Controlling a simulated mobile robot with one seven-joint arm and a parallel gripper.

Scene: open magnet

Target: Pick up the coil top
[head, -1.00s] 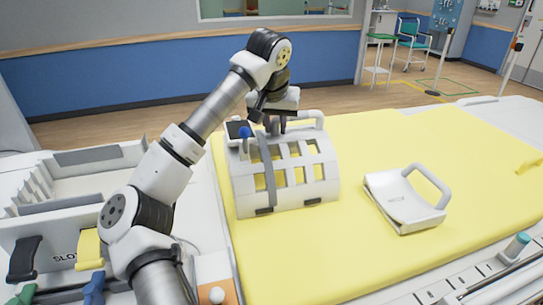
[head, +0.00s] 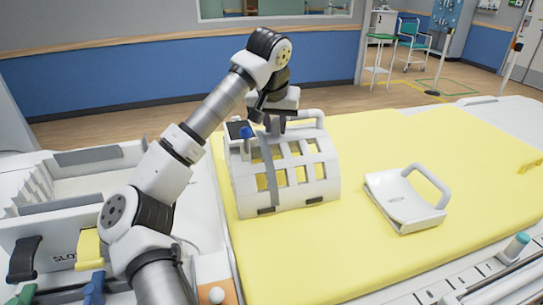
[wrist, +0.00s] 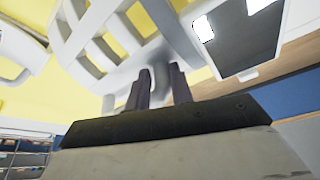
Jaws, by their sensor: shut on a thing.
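The coil top (head: 245,180) is a white curved cage with rectangular windows and a grey strap. It stands on the yellow mat (head: 300,260), left of the mat's middle. My gripper (head: 275,123) is at its upper back edge, shut on the handle (head: 306,116) there. In the wrist view my gripper's dark fingers (wrist: 158,85) come down at the white handle bar, and the coil top's windowed shell (wrist: 105,45) lies beyond. The fingertips' contact is partly hidden in both views.
A white tray-like piece with a loop handle (head: 400,210) lies on the mat to the right. A white slotted rack (head: 80,180) stands at the left. A dark screen box (head: 238,130) sits on the coil top's upper left. The mat between the pieces is clear.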

